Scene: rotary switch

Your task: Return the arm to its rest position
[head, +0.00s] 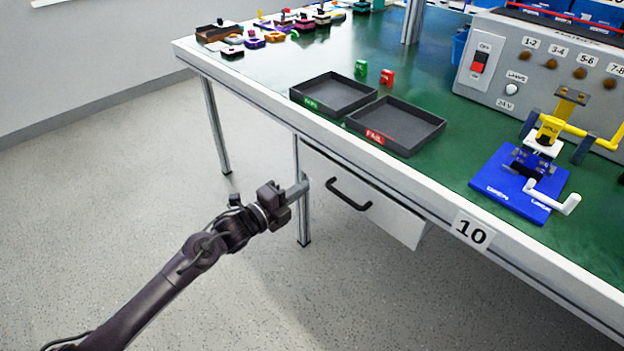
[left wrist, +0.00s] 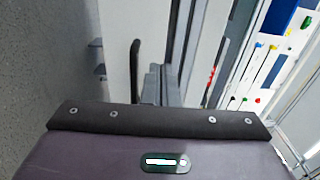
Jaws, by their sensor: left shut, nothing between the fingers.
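My left gripper (head: 298,190) is shut and empty in the head view. It is off the front of the table, in front of the table leg and just left of the drawer's black handle (head: 348,194). My left arm comes in from the lower left, stretched low over the floor. In the left wrist view, the shut fingers (left wrist: 160,85) point away past the dark wrist housing, with the black handle to their left. My right gripper is not in view.
The green-topped table (head: 440,180) carries two black trays, a PASS tray (head: 332,93) and a FAIL tray (head: 396,124). A blue fixture (head: 518,180) and a grey switch panel (head: 540,65) stand at the right. Floor (head: 120,180) left of the table is clear.

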